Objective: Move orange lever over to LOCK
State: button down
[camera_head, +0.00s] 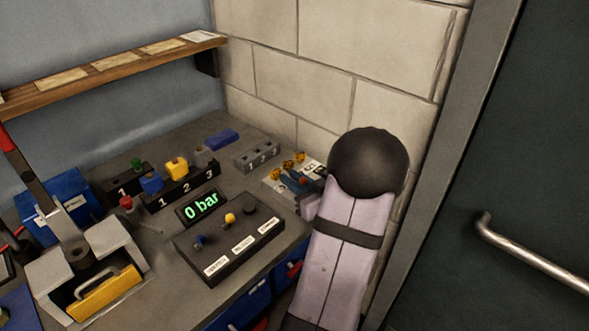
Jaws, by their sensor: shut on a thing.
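A small light grey panel (271,187) lies at the back right of the bench, against the block wall. Several small orange parts (288,165) stand along its back, with blue and dark red parts in front of them. They are too small to tell which one is the orange lever, and I cannot read a LOCK mark. My arm, with its dark round joint, covers the panel's right side. A pale piece of my arm shows just left of the main link, close to the panel. My gripper is hidden behind the arm.
A black box with knobs (228,243) and a "0 bar" display (201,206) stand left of my arm. A wooden shelf (120,72) overhangs the back left. A door with a metal handle (530,262) is at right.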

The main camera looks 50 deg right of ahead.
jog(key=shift+w+r+g+p, duration=0.25)
jog(key=shift+g+p, duration=0.35)
jog(key=shift+p, duration=0.45)
jog(key=shift+f+g+p, duration=0.3)
jog(key=shift+f+p, duration=0.15)
jog(key=c, duration=1.8)
grip_release()
jog(key=shift+b+v, duration=0.3)
jog(key=shift+v, duration=3.4)
